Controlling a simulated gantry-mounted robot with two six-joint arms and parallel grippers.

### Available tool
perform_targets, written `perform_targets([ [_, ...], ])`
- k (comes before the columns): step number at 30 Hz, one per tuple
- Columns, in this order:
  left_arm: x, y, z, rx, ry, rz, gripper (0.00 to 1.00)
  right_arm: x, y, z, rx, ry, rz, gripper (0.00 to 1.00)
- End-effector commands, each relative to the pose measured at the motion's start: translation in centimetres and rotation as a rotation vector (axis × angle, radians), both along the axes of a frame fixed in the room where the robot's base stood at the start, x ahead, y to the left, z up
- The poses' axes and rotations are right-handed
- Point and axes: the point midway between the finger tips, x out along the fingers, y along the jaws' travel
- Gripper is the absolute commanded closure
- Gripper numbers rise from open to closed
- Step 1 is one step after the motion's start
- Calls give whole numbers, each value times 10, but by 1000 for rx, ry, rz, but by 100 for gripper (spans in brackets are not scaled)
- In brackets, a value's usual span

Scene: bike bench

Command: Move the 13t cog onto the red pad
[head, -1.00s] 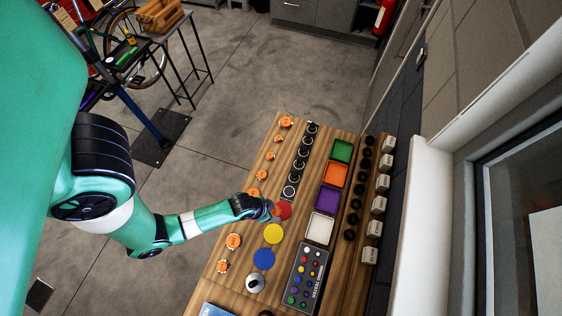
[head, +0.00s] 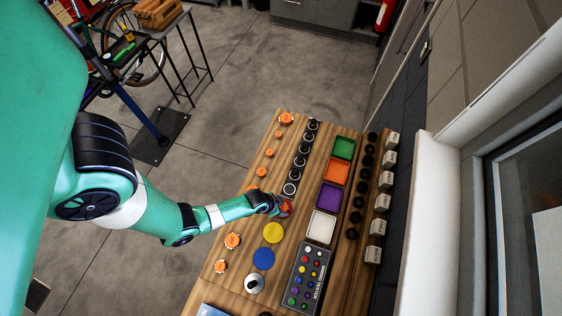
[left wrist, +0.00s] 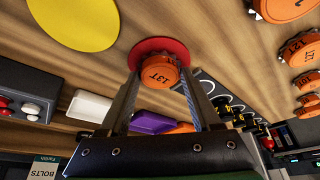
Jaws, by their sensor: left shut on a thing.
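The orange cog marked 13T (left wrist: 158,72) sits between the fingers of my left gripper (left wrist: 160,84) in the left wrist view. My left gripper is shut on it. The round red pad (left wrist: 150,46) shows just behind the cog, which overlaps it in that view; I cannot tell whether they touch. In the head view my left gripper (head: 281,209) is over the red pad's place and hides most of the pad and the cog. My right gripper is in neither view.
A yellow pad (head: 273,233) and a blue pad (head: 263,259) lie nearby on the wooden bench. Other orange cogs (head: 232,241) line its left edge. Green, orange, purple and white trays (head: 321,227) stand to the right, above a button box (head: 305,279).

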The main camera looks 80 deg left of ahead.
Motion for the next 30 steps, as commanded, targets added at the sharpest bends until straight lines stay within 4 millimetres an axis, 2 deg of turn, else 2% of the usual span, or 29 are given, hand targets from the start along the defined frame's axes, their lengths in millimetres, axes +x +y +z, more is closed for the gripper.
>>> perform_targets([
  [1, 0, 0, -4, 0, 0, 0, 91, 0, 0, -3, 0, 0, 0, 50],
  [2, 0, 0, -3, 0, 0, 0, 32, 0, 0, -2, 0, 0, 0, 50],
  [6, 0, 0, -2, 0, 0, 0, 7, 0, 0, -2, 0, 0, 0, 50],
  [14, 0, 0, -2, 0, 0, 0, 6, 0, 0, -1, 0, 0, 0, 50],
  [18, -2, -1, 7, 0, 0, 0, 6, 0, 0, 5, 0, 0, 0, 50],
  [20, -5, -1, 16, 0, 0, 1, 6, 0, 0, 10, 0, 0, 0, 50],
  [30, -34, -9, 88, 1, -1, 1, 6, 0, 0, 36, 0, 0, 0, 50],
])
